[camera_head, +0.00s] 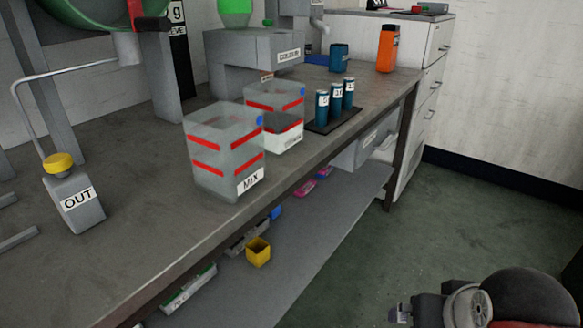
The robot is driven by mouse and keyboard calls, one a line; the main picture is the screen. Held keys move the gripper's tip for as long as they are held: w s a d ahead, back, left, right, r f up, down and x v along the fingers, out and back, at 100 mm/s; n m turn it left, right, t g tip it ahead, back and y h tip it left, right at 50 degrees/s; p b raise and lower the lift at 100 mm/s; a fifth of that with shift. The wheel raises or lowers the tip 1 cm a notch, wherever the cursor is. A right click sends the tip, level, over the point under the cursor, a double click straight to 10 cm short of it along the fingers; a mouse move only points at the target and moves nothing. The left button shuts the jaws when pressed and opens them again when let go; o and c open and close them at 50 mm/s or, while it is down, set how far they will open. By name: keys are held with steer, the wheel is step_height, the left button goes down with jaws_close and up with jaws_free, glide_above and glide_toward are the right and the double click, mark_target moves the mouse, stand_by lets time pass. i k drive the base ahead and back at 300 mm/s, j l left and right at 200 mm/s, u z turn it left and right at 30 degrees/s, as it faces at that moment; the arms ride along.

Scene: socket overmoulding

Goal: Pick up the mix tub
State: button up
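The mix tub (224,150) is a clear, square container with red bands and a white MIX label at its lower front corner. It stands upright near the front edge of the grey workbench (150,235) and looks empty. Part of my arm shows at the bottom right, over the floor and well apart from the bench. I cannot make out the gripper's fingers.
Several blue cylinders (335,100) stand on a dark tray behind the tubs. A grey machine (253,60) stands behind the tubs. An orange bottle (387,48) is farther back. The floor (440,220) at right is clear.

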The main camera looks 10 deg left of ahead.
mark_target(225, 140)
steer(key=j+u, duration=0.1)
steer(key=u, duration=0.3)
steer(key=j+u, duration=0.1)
steer(key=u, duration=0.3)
steer(key=j+u, duration=0.1)
steer(key=u, duration=0.25)
steer(key=i+l, duration=0.05)
